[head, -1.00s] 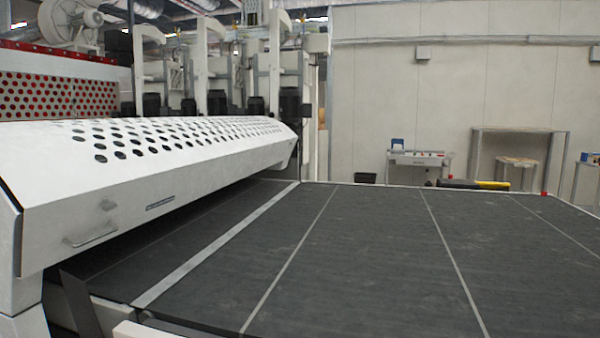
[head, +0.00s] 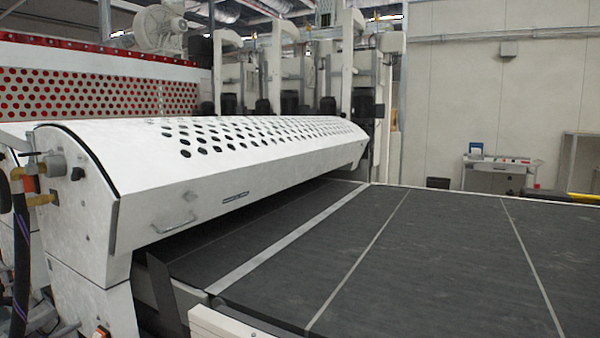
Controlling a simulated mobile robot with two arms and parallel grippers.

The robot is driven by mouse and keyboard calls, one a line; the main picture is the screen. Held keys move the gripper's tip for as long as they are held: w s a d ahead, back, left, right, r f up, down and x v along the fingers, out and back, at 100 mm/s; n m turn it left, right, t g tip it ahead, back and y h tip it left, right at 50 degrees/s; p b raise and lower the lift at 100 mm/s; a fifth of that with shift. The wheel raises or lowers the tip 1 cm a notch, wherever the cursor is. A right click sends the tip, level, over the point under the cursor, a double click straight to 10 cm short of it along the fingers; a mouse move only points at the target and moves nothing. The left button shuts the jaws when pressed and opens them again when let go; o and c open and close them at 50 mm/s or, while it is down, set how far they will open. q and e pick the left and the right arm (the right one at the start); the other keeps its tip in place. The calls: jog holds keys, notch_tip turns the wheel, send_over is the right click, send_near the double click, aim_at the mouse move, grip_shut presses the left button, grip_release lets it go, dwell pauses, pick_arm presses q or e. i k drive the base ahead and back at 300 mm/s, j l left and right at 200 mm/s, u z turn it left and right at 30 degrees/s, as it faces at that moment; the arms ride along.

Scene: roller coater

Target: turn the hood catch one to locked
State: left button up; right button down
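The white perforated hood (head: 250,150) of the roller coater is lowered over the dark conveyor belt. Neither of my grippers is in view.
The wide dark belt (head: 400,260) fills the lower right, with a pale frame end (head: 240,322) in front. Yellow fittings and a dark hose (head: 20,250) are at the far left. A small workbench (head: 498,165) stands by the back wall.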

aim_at(189, 197)
jog(key=i+z, duration=0.2)
jog(key=i, duration=0.75)
